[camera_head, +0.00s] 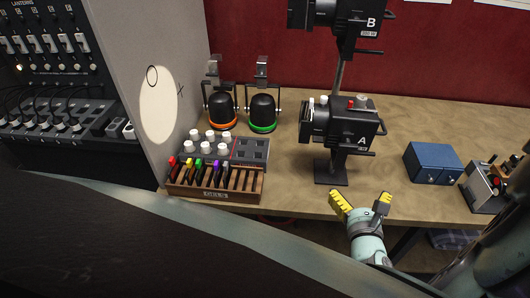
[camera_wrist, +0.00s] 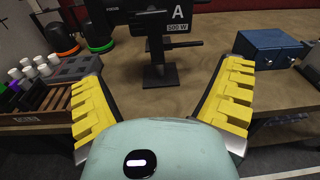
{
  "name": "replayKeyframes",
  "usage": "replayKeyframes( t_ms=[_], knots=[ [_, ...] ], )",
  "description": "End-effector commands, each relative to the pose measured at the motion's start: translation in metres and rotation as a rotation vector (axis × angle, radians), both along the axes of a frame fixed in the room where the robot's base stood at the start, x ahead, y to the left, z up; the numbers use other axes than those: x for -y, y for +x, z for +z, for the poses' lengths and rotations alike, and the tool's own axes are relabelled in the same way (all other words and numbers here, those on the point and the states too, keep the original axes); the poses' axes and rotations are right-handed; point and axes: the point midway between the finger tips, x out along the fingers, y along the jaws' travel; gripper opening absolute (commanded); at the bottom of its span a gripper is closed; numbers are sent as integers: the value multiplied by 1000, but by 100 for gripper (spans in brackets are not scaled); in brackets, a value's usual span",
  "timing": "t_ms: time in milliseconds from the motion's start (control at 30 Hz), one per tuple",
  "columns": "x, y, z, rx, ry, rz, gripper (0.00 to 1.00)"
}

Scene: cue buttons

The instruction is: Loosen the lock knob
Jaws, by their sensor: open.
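A black spotlight marked A (camera_head: 338,122) stands on a short post with a square base (camera_head: 331,173) on the table. It also shows in the wrist view (camera_wrist: 125,22), cut off at the top. I cannot tell which part is the lock knob. A second spotlight marked B (camera_head: 345,22) is mounted higher, behind A. My gripper (camera_head: 360,203), with yellow ridged fingers, is open and empty at the table's front edge. It is apart from spotlight A and in front of it.
The table (camera_head: 300,205) holds a blue box (camera_head: 433,162) and a grey device (camera_head: 484,188) to the right. To the left are a rack of coloured sliders (camera_head: 215,185), a panel of white knobs and two black lamps with orange and green rings (camera_head: 262,112). A grey partition stands farther left.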

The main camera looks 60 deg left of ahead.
Motion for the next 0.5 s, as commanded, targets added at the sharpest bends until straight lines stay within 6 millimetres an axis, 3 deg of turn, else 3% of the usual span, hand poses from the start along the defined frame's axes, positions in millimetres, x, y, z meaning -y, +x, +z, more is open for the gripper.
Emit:
replayKeyframes(
  t_ms=[200, 500],
  knots=[
    [-11, -4, 12, 2, 114, 32, 92],
    [-34, 15, 13, 0, 111, 33, 92]
  ],
)
